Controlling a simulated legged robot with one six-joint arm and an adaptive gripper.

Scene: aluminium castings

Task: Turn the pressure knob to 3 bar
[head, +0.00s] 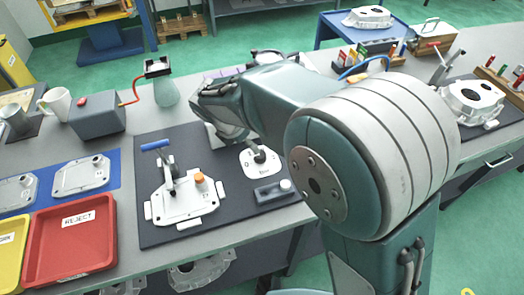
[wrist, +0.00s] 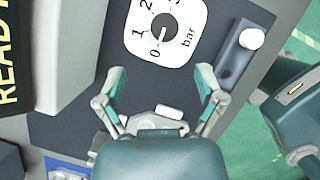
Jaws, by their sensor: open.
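The pressure dial is a white plate with black numbers and the word "bar" (wrist: 188,38). It lies on the dark mat, and in the head view (head: 251,168) it is partly behind my arm. The small grey and black knob (wrist: 163,28) sits at its centre. 0, 1 and part of 2 show in the wrist view; the top of the dial is cut off. I cannot tell exactly where the knob points. My gripper (wrist: 162,76) is open and empty, its two fingers spread just below the dial in the wrist view, apart from the knob.
A grey block with a white button (head: 286,186) stands beside the dial. A casting with an orange cap and a blue-handled clamp (head: 185,200) lies left on the mat. A red REJECT tray (head: 70,255) and a grey box with a red button (head: 97,118) stand farther left.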

